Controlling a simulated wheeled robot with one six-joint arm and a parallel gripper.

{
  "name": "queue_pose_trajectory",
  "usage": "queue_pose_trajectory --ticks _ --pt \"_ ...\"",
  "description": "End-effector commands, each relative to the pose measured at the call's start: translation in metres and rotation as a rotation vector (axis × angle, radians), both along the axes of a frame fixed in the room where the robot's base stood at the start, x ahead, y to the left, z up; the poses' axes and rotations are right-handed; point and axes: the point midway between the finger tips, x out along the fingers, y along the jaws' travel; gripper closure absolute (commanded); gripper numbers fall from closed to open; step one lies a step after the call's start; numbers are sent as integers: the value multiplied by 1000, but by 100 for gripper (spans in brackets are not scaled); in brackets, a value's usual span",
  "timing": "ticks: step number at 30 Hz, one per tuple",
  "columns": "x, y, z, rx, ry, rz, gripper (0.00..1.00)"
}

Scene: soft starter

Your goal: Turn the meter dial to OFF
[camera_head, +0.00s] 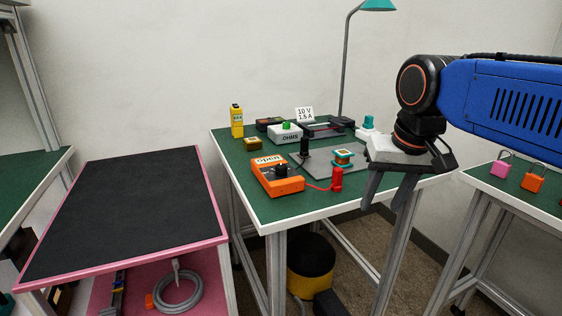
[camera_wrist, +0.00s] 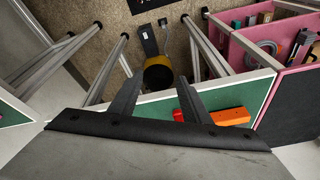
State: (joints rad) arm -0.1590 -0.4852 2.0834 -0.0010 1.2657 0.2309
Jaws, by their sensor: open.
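An orange meter (camera_head: 275,178) lies on the green bench near its front left edge, with a screen that reads "open". My gripper (camera_head: 388,192) is open and empty above the bench's right front edge, well to the right of the meter. In the wrist view my fingers (camera_wrist: 159,97) are apart, and the meter (camera_wrist: 230,116) shows right of them, its dial not visible.
The bench (camera_head: 235,163) also holds a grey plate (camera_head: 318,168) with a coil (camera_head: 343,157), an OHMS box (camera_head: 287,134), a yellow tester (camera_head: 237,121) and a lamp (camera_head: 345,60). A black-topped pink cart (camera_head: 125,215) stands left. Padlocks (camera_head: 531,183) lie on the right table.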

Motion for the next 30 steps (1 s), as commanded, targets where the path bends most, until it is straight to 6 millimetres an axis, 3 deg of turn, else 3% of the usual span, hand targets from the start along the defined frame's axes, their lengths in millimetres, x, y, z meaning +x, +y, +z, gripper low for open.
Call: queue_pose_trajectory --ticks 1,6,15,24,30 --pt "15 10 16 4 16 -1 57" --pt "53 40 62 13 70 -27 57" --pt "113 105 129 13 165 -76 57" --pt "155 174 173 -8 245 -127 57" --pt "165 199 184 -20 273 -147 57"
